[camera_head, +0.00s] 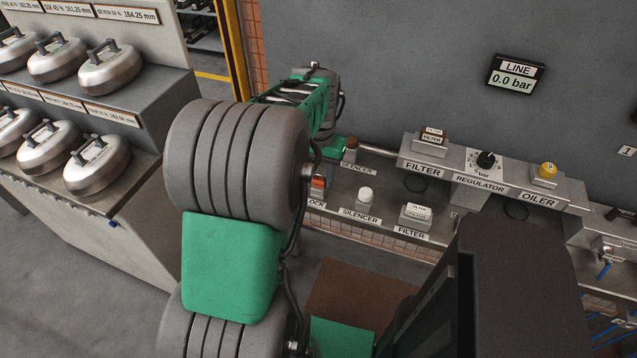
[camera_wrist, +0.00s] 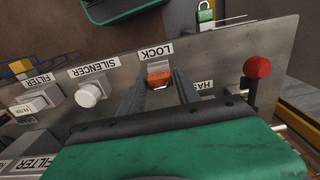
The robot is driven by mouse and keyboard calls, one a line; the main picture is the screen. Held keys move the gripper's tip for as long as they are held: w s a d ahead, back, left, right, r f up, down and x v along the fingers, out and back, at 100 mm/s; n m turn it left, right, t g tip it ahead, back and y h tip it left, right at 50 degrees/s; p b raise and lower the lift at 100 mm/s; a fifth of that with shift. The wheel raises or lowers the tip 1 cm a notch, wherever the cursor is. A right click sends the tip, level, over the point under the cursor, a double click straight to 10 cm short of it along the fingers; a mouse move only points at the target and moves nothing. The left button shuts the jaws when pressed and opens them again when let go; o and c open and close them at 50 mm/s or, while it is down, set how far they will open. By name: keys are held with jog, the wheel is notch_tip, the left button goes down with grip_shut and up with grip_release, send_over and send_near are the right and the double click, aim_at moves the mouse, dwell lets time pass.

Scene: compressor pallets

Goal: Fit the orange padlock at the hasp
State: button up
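The orange padlock (camera_wrist: 160,79) sits at a grey-white block by the LOCK label on the metal shelf. It also shows in the head view (camera_head: 318,183), partly hidden beside my arm. My gripper (camera_wrist: 159,86) is open in the wrist view, with one finger on each side of the padlock in the picture. Gaps show between the fingers and the padlock, and I cannot tell how far above it the fingertips are. A partly covered label starting "HAS" (camera_wrist: 203,84) lies right of my fingers. The hasp itself I cannot make out.
A red-knobbed lever (camera_wrist: 257,68) stands right of the gripper in the wrist view. A green padlock (camera_wrist: 205,14) is beyond the shelf edge. A white silencer (camera_wrist: 91,93) and filter (camera_wrist: 38,103) stand left. A regulator (camera_head: 484,161) is on the upper shelf.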

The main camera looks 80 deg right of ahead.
aim_at(319, 174)
grip_shut()
jog(key=shift+r, duration=0.1)
dwell(0.5)
jog(key=shift+r+p, duration=2.35)
jog(key=shift+r, duration=0.6)
